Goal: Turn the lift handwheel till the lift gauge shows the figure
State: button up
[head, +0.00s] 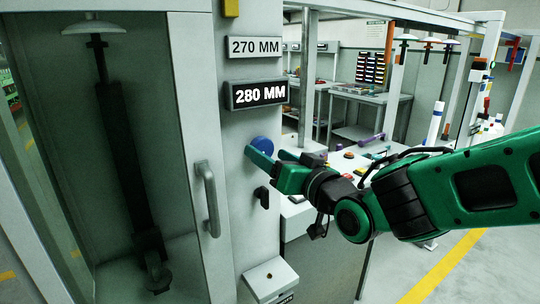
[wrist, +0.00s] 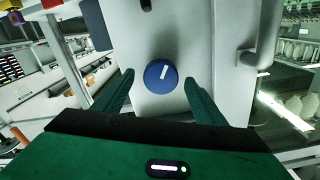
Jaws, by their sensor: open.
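A blue round knob (head: 262,144), the only wheel-like control I see, is on the pale cabinet post. In the wrist view the knob (wrist: 157,82) shows a white mark tilted slightly right of upright. My gripper (head: 268,154) is open in front of the knob. In the wrist view my gripper (wrist: 160,77) has one finger to each side of the knob, with a gap on both sides. Above the knob, a black display (head: 258,94) reads 280 MM. A light plate (head: 254,48) above it reads 270 MM. My fingers partly hide the knob in the head view.
A black turn-handle (head: 262,196) sits just below the knob. A grey door handle (head: 207,198) stands left of it on the glass-fronted cabinet. A white box (head: 270,278) juts out low on the post. A cluttered workbench (head: 375,153) lies behind my arm.

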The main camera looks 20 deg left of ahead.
jog(key=shift+x, duration=0.85)
